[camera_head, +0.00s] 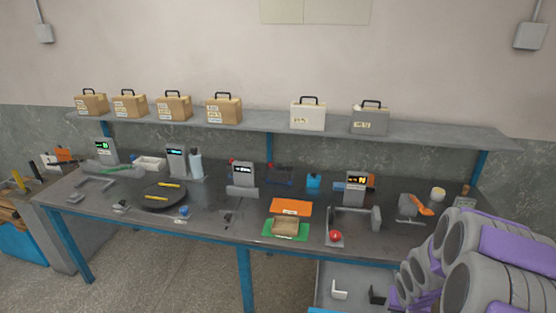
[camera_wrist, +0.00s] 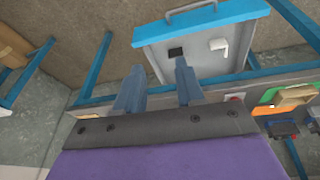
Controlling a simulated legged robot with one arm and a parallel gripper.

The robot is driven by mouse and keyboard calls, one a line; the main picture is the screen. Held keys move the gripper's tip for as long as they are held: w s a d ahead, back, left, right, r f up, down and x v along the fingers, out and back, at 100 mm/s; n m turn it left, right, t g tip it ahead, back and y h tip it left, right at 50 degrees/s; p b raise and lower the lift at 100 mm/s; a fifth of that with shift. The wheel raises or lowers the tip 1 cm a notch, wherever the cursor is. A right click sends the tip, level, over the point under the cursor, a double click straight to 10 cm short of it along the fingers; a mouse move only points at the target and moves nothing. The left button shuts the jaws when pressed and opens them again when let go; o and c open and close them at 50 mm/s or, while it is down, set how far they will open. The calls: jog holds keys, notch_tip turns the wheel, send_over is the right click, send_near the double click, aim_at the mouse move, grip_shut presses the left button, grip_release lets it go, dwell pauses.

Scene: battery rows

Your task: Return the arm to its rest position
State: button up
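My arm (camera_head: 480,265), grey with purple bands, fills the lower right of the head view in front of the workbench; its end is not clearly seen there. In the wrist view my gripper (camera_wrist: 158,66) shows two grey-blue fingers set apart with nothing between them. Beyond the fingers is an open drawer (camera_wrist: 210,65) with a blue front and grey handle. A white piece (camera_wrist: 219,46) and a black piece (camera_wrist: 176,53) lie in it. The same drawer (camera_head: 362,303) shows under the bench in the head view.
The dark workbench (camera_head: 225,226) on blue legs carries several small instruments, a black round plate (camera_head: 165,196), an orange sheet (camera_head: 291,207) and a brown block on a green mat (camera_head: 285,238). A shelf (camera_head: 270,129) above holds several handled cases. Floor is clear at front left.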

jog(key=s+a+r+n+g, duration=0.2)
jog(key=s+a+r, duration=0.9)
jog(key=a+r, duration=0.15)
jog(key=s+a+r+n+g+y, duration=0.1)
jog(key=s+a+r, duration=0.1)
jog(key=s+a, duration=0.3)
jog(key=s+a+r+n+g+y, duration=0.1)
jog(key=s+a+r, duration=0.2)
jog(key=s+a, duration=0.3)
jog(key=s, duration=0.4)
jog(key=shift+a+r+n, duration=0.25)
jog(key=shift+n, duration=0.05)
